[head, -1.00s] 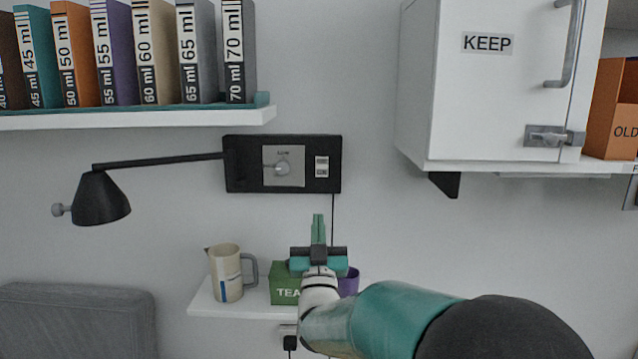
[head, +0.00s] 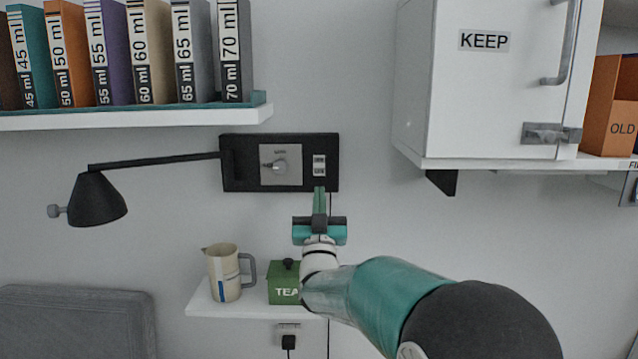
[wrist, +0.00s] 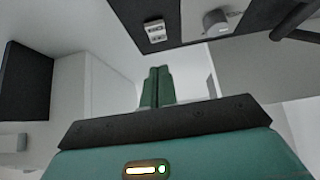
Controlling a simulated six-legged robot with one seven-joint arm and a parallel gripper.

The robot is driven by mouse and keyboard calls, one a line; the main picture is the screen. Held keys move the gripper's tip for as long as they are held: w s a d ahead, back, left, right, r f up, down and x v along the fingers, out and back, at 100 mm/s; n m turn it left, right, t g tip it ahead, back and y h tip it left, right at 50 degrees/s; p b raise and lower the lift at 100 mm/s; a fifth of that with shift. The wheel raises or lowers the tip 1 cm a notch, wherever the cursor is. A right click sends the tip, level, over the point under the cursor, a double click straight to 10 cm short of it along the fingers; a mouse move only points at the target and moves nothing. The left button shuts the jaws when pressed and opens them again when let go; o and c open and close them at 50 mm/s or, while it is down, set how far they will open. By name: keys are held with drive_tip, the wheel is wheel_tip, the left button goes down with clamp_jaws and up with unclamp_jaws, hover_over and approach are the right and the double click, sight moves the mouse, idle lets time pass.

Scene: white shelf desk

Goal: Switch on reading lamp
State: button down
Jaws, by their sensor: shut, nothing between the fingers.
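The reading lamp (head: 97,201) has a black shade on a long arm, fixed to a black wall panel (head: 231,185). The panel carries a round knob (head: 280,166) on a grey plate and, to its right, a small white rocker switch (head: 319,166). In the wrist view the switch (wrist: 155,31) and the knob (wrist: 215,22) show at the top. My gripper (head: 319,190) is shut and empty, its green fingers pointing up just below the switch in the head view. The wrist view shows the closed fingers (wrist: 157,88) apart from the panel in the picture. I cannot tell the remaining depth gap.
A small shelf (head: 230,311) below holds a jug (head: 224,273) and a green tea box (head: 284,284). A binder shelf (head: 140,119) is at upper left. A white cabinet (head: 490,90) hangs at right. The wall between is clear.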

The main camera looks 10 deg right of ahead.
sight(319, 168)
drive_tip(key=w, duration=0.2)
drive_tip(key=w+r, duration=0.1)
drive_tip(key=w, duration=0.1)
drive_tip(key=w+d, duration=0.1)
drive_tip(key=w, duration=0.1)
drive_tip(key=shift+w+d+r, duration=0.1)
drive_tip(key=shift+w+r, duration=0.2)
drive_tip(key=shift+r, duration=0.05)
drive_tip(key=shift+w, duration=0.1)
